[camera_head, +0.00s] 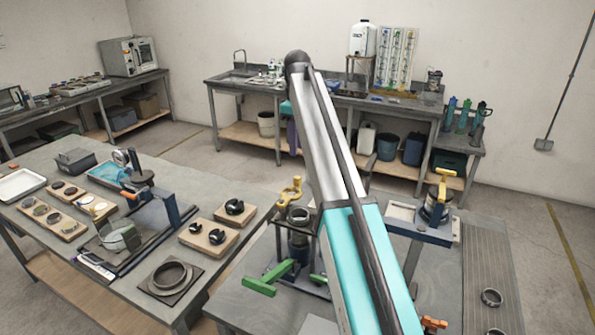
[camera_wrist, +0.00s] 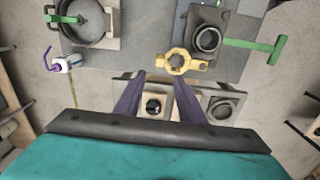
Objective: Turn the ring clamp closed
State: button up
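A yellow ring with stubby lugs (camera_wrist: 177,62), which looks like the ring clamp, lies just ahead of my fingertips in the wrist view. It sits beside a dark grey block with a round metal cup (camera_wrist: 207,38). In the head view a yellow ring-ended part (camera_head: 291,190) stands by a grey cylinder fixture (camera_head: 299,220) on the near bench. My gripper (camera_wrist: 160,76) has two purple fingers spread apart with nothing seen between them. I cannot tell its height above the yellow ring. In the head view my arm hides most of the gripper.
A green T-shaped handle (camera_wrist: 262,45) projects right of the block; it also shows in the head view (camera_head: 270,280). A round grey housing (camera_wrist: 88,24) stands at upper left. Another fixture with a yellow handle (camera_head: 441,190) stands right of my arm. Loose rings (camera_head: 491,297) lie nearby.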

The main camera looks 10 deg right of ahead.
aim_at(298, 176)
jog(key=shift+f+p, duration=1.95)
jog(key=shift+f, duration=3.45)
grip_shut()
jog(key=shift+a, duration=0.1)
jog(key=shift+d, duration=0.25)
